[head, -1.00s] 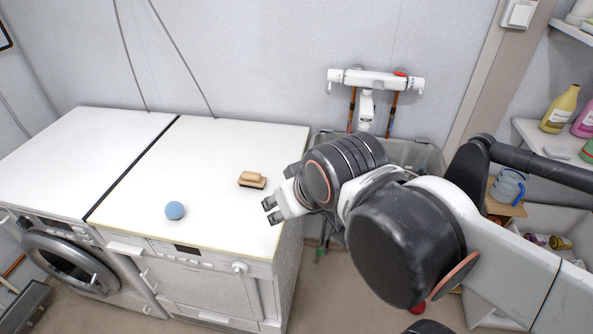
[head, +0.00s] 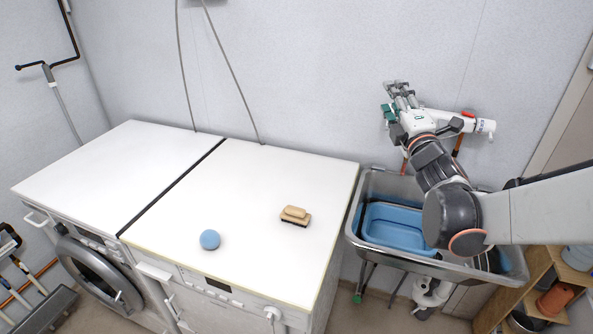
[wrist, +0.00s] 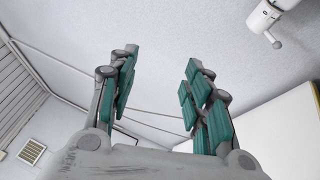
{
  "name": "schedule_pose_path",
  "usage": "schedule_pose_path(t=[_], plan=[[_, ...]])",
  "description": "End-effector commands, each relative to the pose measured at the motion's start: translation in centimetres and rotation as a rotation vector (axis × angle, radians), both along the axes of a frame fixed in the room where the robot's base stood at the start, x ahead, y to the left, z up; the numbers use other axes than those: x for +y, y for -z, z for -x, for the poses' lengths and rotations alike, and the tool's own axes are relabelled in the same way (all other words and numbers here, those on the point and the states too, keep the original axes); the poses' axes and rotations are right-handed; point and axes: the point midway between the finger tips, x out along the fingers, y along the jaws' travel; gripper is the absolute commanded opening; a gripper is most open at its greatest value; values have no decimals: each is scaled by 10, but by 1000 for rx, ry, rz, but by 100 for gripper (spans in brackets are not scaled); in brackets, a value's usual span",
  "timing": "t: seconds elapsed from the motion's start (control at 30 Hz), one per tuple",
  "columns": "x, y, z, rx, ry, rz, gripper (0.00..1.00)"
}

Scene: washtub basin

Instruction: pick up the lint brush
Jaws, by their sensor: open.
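The lint brush (head: 295,215) has a tan wooden top and a dark underside. It lies on the white top of the right-hand machine, right of a blue ball. My gripper (head: 396,92) is raised over the back of the sink, up and to the right of the brush and well apart from it. In the wrist view my gripper (wrist: 158,85) has its green-padded fingers spread with nothing between them. The brush does not show in the wrist view.
The metal sink (head: 357,205) with a blue basin (head: 395,238) stands to the right. A white wall tap (head: 485,126) is close to my arm.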

Motion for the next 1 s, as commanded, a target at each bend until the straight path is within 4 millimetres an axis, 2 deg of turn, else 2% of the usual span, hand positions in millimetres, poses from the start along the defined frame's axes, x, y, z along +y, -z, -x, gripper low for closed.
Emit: schedule_pose_path(t=[0.03, 0.17, 0.33, 0.47, 0.5, 0.6, 0.7, 0.83, 1.0], plan=[[7, 11, -9, -44, -34, 92, 45], [35, 41, -20, -166, -136, 352, 45], [71, 106, -19, -328, -284, 672, 45], [95, 172, -5, -455, -411, 895, 45], [101, 193, 1, -493, -450, 954, 45], [113, 245, 17, -579, -545, 1083, 45], [120, 287, 34, -650, -624, 1173, 45], [124, 322, 50, -709, -693, 1241, 45], [134, 336, 55, -737, -726, 1268, 45]])
